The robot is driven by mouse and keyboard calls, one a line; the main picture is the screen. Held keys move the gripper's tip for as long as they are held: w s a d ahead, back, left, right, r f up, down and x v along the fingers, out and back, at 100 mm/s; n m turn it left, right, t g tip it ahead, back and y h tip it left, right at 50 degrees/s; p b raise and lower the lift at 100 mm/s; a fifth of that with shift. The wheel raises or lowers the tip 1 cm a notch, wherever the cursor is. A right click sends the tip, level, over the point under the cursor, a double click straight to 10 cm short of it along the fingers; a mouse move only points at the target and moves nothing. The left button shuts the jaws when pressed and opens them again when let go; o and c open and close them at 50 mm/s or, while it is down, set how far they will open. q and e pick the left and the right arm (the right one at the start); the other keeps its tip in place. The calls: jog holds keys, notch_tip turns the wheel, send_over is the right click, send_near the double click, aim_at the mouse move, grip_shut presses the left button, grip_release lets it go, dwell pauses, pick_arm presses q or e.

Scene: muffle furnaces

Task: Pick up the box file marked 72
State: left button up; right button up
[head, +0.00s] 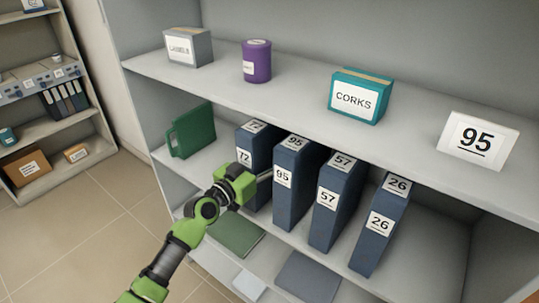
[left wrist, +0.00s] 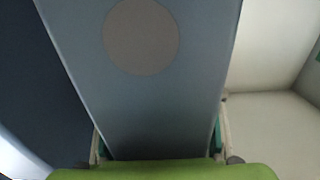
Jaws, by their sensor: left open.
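The box file marked 72 (head: 262,150) is dark blue and stands upright on the middle shelf, leftmost of a row of box files. Its number shows on the top and on the spine. My left gripper (head: 258,180) is at the lower part of its spine, partly hiding it. In the left wrist view the file's spine (left wrist: 155,105), with a round grey disc, fills the middle. The open fingers of the left gripper (left wrist: 158,145) lie one on each side of it; I cannot tell whether they touch. My right gripper is not in view.
Box files marked 95 (head: 293,185), 57 (head: 337,205) and 26 (head: 380,225) stand to the right, 95 close beside. The shelf above holds a CORKS box (head: 358,97) and a 95 sign (head: 478,140).

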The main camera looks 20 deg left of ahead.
pick_arm(q)
jog(key=shift+w+d, duration=0.1)
jog(key=shift+w, duration=0.2)
jog(key=c, duration=1.5)
jog(key=shift+r, duration=0.1)
